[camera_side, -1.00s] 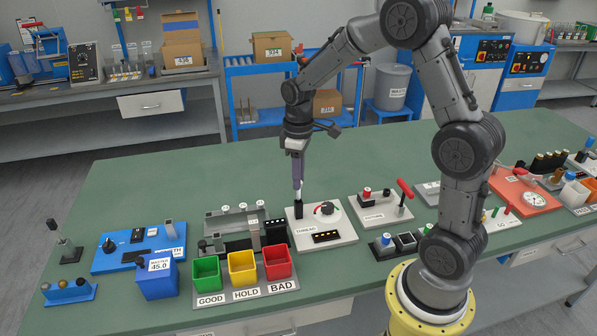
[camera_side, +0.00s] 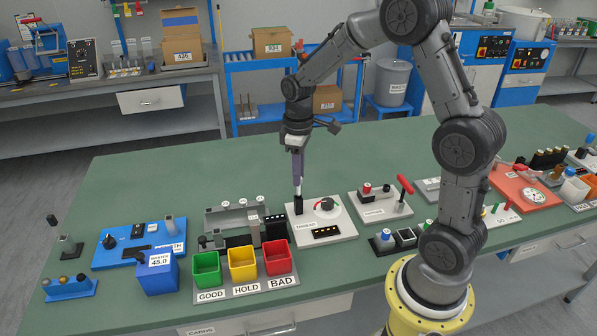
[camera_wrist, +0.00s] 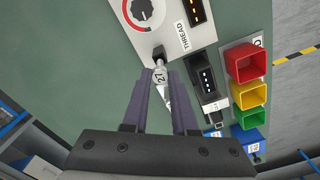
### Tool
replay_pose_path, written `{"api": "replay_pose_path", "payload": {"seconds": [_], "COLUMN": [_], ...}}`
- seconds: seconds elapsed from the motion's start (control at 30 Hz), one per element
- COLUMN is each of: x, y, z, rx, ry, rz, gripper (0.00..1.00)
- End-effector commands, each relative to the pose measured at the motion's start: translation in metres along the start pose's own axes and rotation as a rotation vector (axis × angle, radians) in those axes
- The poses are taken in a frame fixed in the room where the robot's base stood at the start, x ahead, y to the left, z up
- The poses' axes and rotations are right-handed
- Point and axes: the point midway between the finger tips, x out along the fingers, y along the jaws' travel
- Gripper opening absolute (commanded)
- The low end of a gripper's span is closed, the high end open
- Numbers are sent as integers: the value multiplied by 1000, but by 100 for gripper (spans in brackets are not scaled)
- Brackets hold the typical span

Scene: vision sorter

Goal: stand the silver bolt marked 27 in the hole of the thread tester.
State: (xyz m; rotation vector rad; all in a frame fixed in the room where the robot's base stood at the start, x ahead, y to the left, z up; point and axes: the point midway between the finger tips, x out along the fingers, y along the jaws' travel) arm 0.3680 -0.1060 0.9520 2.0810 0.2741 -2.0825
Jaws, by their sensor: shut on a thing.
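The silver bolt marked 27 (camera_wrist: 160,77) is between the two purple fingers of my gripper (camera_wrist: 158,74), which is shut on it. In the side view the bolt (camera_side: 298,191) hangs roughly upright below my gripper (camera_side: 298,183). The thread tester (camera_side: 338,217) is a white plate with a dial, a dark display and a THREAD label. It also shows in the wrist view (camera_wrist: 167,22). The bolt's lower end is at the top of the tester's black block (camera_side: 299,207). The hole is hidden; I cannot tell whether the tip is inside it.
Green, yellow and red bins (camera_side: 243,266) stand in front left of the tester, with a grey rack (camera_side: 231,217) behind them. A white fixture with a red lever (camera_side: 381,207) stands to the right. The green table (camera_side: 200,170) behind is clear.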

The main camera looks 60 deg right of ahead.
Motion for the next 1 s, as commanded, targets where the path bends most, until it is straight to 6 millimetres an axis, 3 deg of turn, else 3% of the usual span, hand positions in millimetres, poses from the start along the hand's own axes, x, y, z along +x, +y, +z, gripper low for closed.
{"api": "replay_pose_path", "payload": {"seconds": [1.0], "x": [12], "y": [0], "z": [0], "rx": [0], "ry": [-1], "rz": [-1], "gripper": [0]}}
